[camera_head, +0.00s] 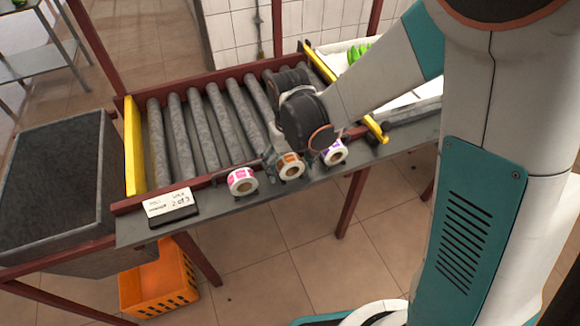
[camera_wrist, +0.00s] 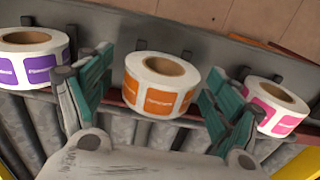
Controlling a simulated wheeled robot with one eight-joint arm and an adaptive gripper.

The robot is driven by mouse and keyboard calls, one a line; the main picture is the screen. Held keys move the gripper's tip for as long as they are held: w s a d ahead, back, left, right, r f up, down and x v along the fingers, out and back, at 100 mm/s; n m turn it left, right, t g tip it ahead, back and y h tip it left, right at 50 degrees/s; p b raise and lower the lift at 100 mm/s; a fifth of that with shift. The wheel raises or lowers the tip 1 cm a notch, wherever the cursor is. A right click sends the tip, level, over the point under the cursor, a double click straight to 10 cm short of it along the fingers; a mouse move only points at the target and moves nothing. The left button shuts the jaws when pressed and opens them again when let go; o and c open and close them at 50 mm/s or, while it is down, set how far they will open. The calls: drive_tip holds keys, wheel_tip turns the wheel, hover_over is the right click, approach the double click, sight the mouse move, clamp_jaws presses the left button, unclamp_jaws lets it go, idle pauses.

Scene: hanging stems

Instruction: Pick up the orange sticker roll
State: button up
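The orange sticker roll (camera_head: 291,165) is a white roll with orange labels and a brown core, on the grey ledge at the front of the roller conveyor. In the wrist view the orange roll (camera_wrist: 160,90) sits upright between the two teal fingers of my gripper (camera_wrist: 156,95). The fingers are spread wide, with visible gaps to the roll on both sides. In the head view my gripper (camera_head: 275,159) is at the orange roll, partly hidden by my wrist. The pink sticker roll (camera_head: 243,181) is left of it and the purple sticker roll (camera_head: 334,153) is right of it.
The purple roll (camera_wrist: 34,60) and the pink roll (camera_wrist: 274,105) flank my fingers closely in the wrist view. A small white sign (camera_head: 169,203) stands on the ledge at left. The conveyor rollers (camera_head: 205,135) lie behind. An orange crate (camera_head: 160,283) is on the floor below.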

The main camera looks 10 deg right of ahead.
drive_tip(key=c, duration=1.2)
